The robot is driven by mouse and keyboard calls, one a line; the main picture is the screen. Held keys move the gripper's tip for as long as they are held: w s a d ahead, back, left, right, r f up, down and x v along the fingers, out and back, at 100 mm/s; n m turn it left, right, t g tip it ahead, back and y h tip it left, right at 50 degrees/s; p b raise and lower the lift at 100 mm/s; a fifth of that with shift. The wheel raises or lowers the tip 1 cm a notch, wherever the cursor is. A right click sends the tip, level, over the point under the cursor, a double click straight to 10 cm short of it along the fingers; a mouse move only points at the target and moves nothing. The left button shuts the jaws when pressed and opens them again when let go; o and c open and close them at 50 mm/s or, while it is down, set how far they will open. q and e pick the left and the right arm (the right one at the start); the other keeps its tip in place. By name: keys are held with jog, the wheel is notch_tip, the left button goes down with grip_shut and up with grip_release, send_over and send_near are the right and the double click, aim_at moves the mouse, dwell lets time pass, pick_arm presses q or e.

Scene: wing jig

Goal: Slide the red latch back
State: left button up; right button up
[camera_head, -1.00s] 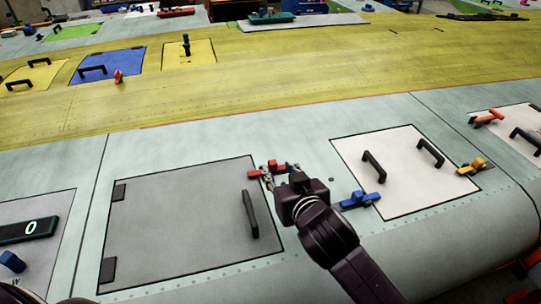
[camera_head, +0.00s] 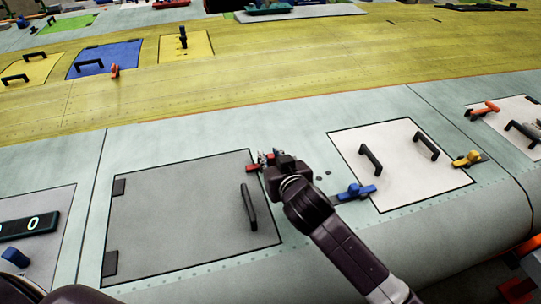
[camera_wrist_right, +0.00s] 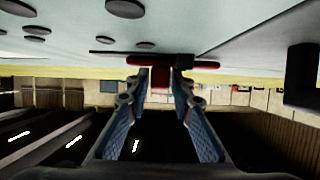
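The red latch (camera_head: 252,167) sits at the upper right edge of the grey hatch panel (camera_head: 180,220), its left end over the panel's border. My right gripper (camera_head: 268,157) is at the latch, with its two fingers close together around the latch's raised knob and hiding part of it. In the right wrist view the red knob (camera_wrist_right: 160,77) stands between the fingertips, with the red bar running across behind them. The gripper looks shut on the knob, though contact is hard to see. My left gripper is not in view.
A black handle (camera_head: 248,207) stands on the grey panel, below the latch. A blue latch (camera_head: 356,192) and a white panel (camera_head: 395,180) with two black handles lie to the right. A yellow latch (camera_head: 467,159) is farther right. The pale skin above the latch is clear.

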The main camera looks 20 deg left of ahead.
grip_shut()
jog(key=w+d, duration=0.1)
jog(key=w+d+p, duration=0.1)
jog(key=shift+d+r, duration=0.1)
jog(key=shift+d, duration=0.3)
jog(key=shift+w+d, duration=0.15)
jog(key=shift+d, duration=0.1)
jog(key=shift+o, duration=1.3)
grip_release()
jog(key=shift+o, duration=1)
jog(key=shift+d, duration=0.15)
jog(key=shift+s, duration=0.4)
jog(key=v, duration=1.1)
jog(key=shift+w+d, duration=0.1)
jog(key=shift+d, duration=0.2)
